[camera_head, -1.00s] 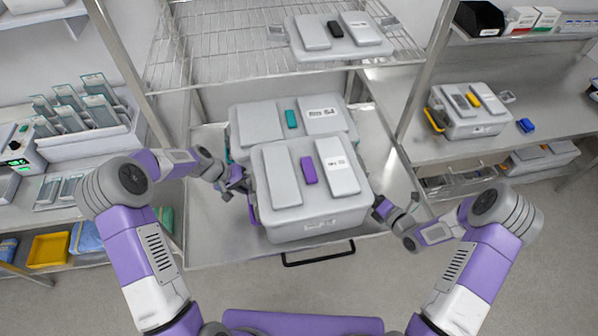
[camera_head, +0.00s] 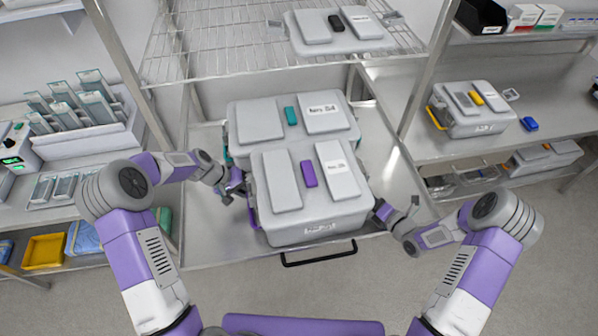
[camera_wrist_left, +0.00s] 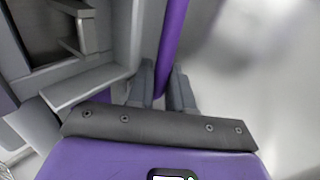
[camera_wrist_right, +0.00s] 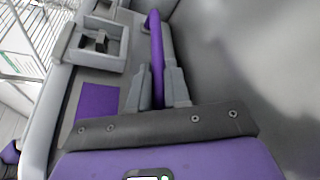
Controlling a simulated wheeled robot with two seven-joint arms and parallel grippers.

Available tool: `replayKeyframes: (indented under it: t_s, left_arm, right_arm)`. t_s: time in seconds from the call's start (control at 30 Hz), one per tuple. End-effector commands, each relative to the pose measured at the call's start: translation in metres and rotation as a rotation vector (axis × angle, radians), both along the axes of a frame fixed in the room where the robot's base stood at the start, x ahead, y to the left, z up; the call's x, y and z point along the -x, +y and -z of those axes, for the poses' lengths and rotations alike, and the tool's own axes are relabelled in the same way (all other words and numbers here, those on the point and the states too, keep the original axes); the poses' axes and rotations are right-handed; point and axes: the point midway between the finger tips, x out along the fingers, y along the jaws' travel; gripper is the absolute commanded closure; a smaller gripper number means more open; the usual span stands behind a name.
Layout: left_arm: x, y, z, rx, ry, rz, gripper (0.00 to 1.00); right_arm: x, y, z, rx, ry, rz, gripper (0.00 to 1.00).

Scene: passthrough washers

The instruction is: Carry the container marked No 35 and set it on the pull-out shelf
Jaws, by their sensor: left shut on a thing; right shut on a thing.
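A grey lidded container with a purple tag (camera_head: 309,174) is in the middle of the head view, over the front of the pull-out shelf (camera_head: 205,230). Its white label is too blurred to read surely. My left gripper (camera_head: 238,188) is shut on its left purple handle, seen in the left wrist view (camera_wrist_left: 172,45). My right gripper (camera_head: 385,212) is shut on its right purple handle, seen in the right wrist view (camera_wrist_right: 157,60). I cannot tell whether its underside touches the shelf. A similar container with a teal tag (camera_head: 291,116) stands directly behind it.
A wire shelf (camera_head: 220,55) above holds a container with a black tag (camera_head: 336,23). A container with a yellow tag (camera_head: 477,99) and a blue block (camera_head: 529,124) are on the right bench. A glass-slide rack (camera_head: 80,135) stands on the left. The shelf's black front handle (camera_head: 318,255) sticks out.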

Motion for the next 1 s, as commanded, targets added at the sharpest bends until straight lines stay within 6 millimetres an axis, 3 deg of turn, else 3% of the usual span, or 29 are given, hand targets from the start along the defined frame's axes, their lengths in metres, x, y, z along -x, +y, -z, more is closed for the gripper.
replayKeyframes:
  t_s: [0.3, 0.33, 0.47, 0.77, 1.0]
  left_arm:
    - [-0.002, 0.006, 0.013, -0.008, -0.008, -0.007, 1.00]
    - [-0.001, 0.006, 0.013, -0.010, -0.004, -0.007, 0.75]
    - [-0.001, 0.004, 0.012, -0.007, -0.003, -0.005, 0.55]
    - [0.000, 0.001, 0.011, -0.001, -0.001, -0.001, 0.54]
    - [0.003, 0.015, -0.010, -0.003, -0.004, -0.003, 0.54]
  right_arm:
    - [-0.002, -0.005, 0.012, 0.004, -0.007, 0.012, 1.00]
    - [-0.001, -0.006, 0.013, 0.006, 0.002, 0.013, 0.79]
    - [0.000, -0.005, 0.013, 0.005, 0.001, 0.010, 0.59]
    - [0.000, -0.002, 0.012, 0.001, 0.001, 0.003, 0.58]
    - [0.000, 0.000, 0.012, 0.001, 0.001, 0.001, 0.58]
